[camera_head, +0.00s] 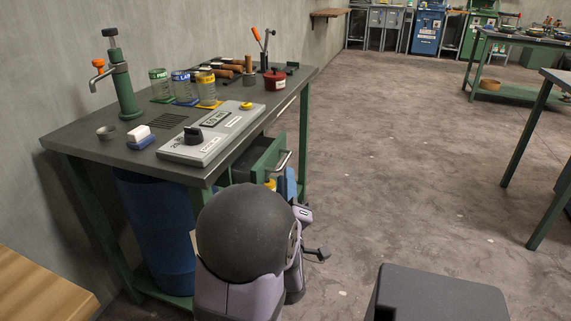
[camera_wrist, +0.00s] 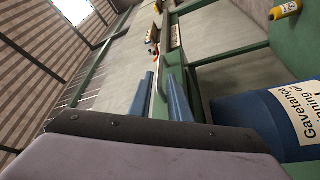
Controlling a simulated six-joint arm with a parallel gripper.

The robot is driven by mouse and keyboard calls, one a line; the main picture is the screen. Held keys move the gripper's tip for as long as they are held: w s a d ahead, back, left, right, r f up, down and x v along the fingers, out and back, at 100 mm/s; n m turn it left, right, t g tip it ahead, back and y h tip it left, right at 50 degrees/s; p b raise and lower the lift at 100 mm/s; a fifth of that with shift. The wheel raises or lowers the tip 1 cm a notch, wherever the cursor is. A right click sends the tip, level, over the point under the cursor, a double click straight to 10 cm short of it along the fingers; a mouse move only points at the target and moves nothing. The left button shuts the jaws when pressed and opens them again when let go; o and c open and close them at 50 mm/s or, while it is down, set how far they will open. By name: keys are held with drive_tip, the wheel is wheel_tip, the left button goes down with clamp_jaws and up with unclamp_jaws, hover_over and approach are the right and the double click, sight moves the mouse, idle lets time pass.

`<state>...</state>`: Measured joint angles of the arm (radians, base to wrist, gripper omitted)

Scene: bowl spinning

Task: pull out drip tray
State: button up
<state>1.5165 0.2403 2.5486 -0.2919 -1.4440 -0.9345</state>
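A green drawer-like tray (camera_head: 268,157) with a pale metal bar handle (camera_head: 286,160) sits under the right side of the workbench top. It appears to stick out a little; I take it as the drip tray. My gripper is low beside it in the head view, mostly hidden behind my own arm, with a blue finger (camera_head: 291,184) just below the handle. In the wrist view my gripper (camera_wrist: 160,78) has its two blue fingers apart, with a pale and green edge between them. I cannot tell whether they touch it.
A yellow bottle (camera_wrist: 286,9) is nearby. Open floor (camera_head: 400,190) lies right.

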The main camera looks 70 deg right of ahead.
sight(285, 159)
drive_tip(key=shift+x, duration=3.7)
clamp_jaws()
